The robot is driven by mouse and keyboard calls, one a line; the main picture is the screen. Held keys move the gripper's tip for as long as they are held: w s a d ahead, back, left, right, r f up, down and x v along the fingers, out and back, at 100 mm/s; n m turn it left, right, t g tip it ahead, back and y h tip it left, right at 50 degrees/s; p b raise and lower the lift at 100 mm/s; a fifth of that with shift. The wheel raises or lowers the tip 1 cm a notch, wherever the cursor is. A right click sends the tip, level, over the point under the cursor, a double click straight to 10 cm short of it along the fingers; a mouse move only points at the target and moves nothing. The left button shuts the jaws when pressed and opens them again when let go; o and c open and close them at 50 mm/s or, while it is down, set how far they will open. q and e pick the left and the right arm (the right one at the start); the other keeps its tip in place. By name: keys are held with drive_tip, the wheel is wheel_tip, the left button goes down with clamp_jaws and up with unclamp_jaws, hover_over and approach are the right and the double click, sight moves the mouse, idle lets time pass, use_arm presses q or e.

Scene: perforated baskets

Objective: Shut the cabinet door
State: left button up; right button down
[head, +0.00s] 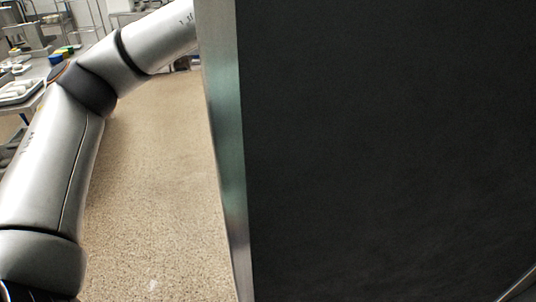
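A large dark panel (390,150) with a grey metal edge (225,140) fills the middle and right of the head view, very close to the camera. It looks like the cabinet door, but its hinge and the cabinet body cannot be made out. My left arm comes in from the left and reaches up and to the right, passing behind the metal edge. My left gripper is hidden behind the panel. My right gripper is not in view.
Speckled tan floor (155,180) lies open between my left arm and the panel's edge.

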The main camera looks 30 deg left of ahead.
use_arm(q)
clamp_jaws()
idle(1.0)
